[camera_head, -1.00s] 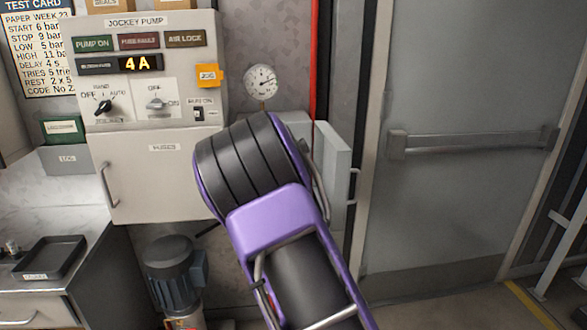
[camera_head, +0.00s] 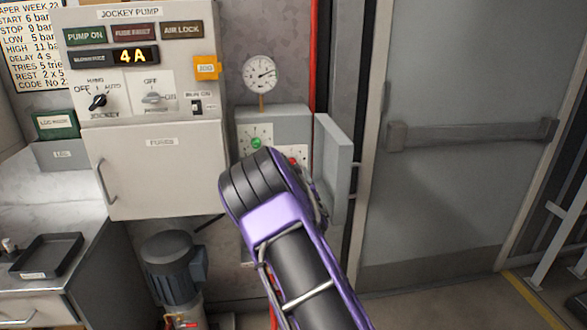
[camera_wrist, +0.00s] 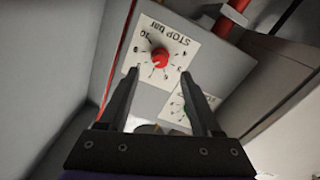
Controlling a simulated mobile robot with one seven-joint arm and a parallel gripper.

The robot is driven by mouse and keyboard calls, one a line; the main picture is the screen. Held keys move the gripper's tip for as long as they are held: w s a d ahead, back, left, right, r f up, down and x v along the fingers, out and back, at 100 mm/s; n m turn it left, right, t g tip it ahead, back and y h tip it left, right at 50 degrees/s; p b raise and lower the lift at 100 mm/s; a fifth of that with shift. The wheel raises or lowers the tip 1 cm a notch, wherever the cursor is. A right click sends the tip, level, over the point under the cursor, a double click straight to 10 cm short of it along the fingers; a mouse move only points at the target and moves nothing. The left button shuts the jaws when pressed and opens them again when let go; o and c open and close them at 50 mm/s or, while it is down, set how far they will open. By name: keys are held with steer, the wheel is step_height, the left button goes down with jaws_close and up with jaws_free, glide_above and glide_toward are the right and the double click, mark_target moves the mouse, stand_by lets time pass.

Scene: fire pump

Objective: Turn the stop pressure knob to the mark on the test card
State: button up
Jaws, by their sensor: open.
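The stop pressure knob (camera_wrist: 160,57) is red and round, on a white plate (camera_wrist: 183,46) labelled "STOP bar" with numbers around it, in the wrist view. In the head view only a bit of red (camera_head: 293,161) shows beside my arm. A green knob (camera_head: 256,143) sits on the dial plate to its left. My gripper (camera_wrist: 161,85) is open and empty, its two fingers pointing toward the red knob, apart from it. The gripper itself is hidden behind my arm in the head view. The test card (camera_head: 28,50) at upper left reads "STOP 9 bar", partly cut off.
The grey switch box (camera_head: 285,120) has its door (camera_head: 333,165) swung open at the right. A pressure gauge (camera_head: 260,74) stands above it. The jockey pump panel (camera_head: 160,165) is to the left, a motor (camera_head: 172,270) below. A grey door (camera_head: 460,190) fills the right.

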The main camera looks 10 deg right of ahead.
mark_target(293, 166)
steer(key=shift+w, duration=2.9)
steer(key=shift+c, duration=0.2)
jaws_close()
